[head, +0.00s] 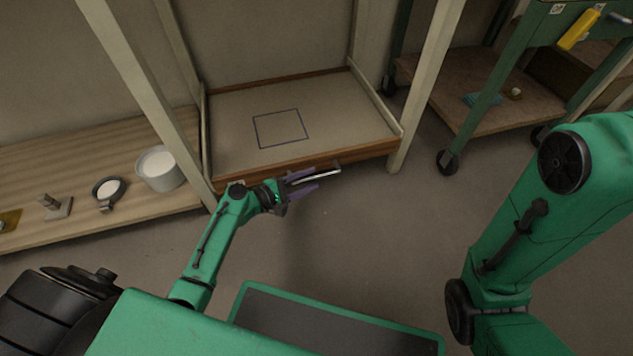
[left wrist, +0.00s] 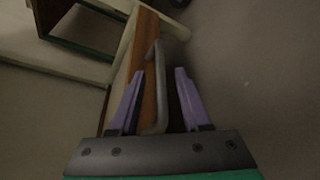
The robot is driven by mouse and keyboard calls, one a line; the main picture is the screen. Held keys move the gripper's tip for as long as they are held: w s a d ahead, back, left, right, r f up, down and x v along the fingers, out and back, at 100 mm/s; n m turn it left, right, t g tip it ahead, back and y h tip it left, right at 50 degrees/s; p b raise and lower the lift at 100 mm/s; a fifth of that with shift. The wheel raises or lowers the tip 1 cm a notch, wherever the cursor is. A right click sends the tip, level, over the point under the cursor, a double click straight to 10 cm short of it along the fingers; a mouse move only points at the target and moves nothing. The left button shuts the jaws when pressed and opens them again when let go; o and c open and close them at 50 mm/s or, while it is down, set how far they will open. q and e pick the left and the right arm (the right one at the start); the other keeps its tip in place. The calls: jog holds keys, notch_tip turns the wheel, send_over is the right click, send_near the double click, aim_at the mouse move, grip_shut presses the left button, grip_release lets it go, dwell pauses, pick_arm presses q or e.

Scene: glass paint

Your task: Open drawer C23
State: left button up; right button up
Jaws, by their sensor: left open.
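A wide wooden drawer or tray (head: 232,129) with a brown front board (head: 362,153) sits low between two pale posts. I see no label on it, so I cannot tell whether it is C23. A metal bar handle (head: 326,171) is on its front; it also shows in the left wrist view (left wrist: 160,62). My left gripper (head: 316,180) is open at the handle. In the left wrist view its purple fingers (left wrist: 160,74) lie one on each side of the bar, with gaps showing. My right gripper is out of view; only my right arm shows.
A blue square outline (head: 280,128) marks the bare tray floor. At left, a wooden board (head: 60,160) bears a white pot (head: 159,168), a small dark pan (head: 108,189) and a small stand (head: 57,206). A green wheeled cart (head: 480,95) stands at right. Floor before the drawer is clear.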

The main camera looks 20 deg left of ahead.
pick_arm(q)
jog(key=shift+x, duration=1.45)
grip_shut()
jog(key=shift+a+f, duration=0.1)
